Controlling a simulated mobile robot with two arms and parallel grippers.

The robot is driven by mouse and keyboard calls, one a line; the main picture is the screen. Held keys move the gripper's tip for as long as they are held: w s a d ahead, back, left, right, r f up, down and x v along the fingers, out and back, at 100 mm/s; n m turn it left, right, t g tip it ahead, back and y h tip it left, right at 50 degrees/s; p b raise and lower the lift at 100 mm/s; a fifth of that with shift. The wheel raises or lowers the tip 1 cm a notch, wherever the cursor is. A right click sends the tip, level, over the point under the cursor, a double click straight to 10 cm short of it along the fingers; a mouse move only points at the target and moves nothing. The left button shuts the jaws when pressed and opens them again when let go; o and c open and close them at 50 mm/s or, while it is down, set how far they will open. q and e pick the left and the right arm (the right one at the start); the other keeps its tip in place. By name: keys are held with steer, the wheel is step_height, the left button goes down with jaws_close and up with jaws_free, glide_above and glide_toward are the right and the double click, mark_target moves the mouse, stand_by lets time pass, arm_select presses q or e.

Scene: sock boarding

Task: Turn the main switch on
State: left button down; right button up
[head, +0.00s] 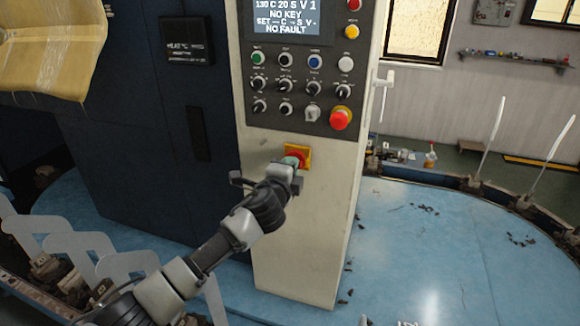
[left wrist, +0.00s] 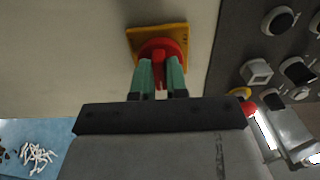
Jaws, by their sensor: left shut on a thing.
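The main switch (left wrist: 161,50) is a red rotary knob on a yellow square plate (head: 304,152), low on the front of the cream control cabinet. In the left wrist view the yellow plate looks slightly tilted. My left gripper (head: 294,160) is at the switch, and in the left wrist view its two green fingers (left wrist: 160,75) are shut on the red knob's grip, one on each side. The fingers hide part of the knob. My right gripper is in neither view.
A dark cabinet (head: 130,130) stands left.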

arm_select(q)
steer(key=shift+f, duration=0.15)
steer(key=c, duration=1.1)
jaws_free()
steer(key=shift+c, duration=0.2)
steer(key=shift+s, duration=0.1)
steer(key=b+v, duration=0.2)
steer(key=v, duration=0.8)
steer(key=shift+s+a+b, duration=0.15)
steer(key=shift+s+b, duration=0.2)
steer(key=shift+b, duration=0.05)
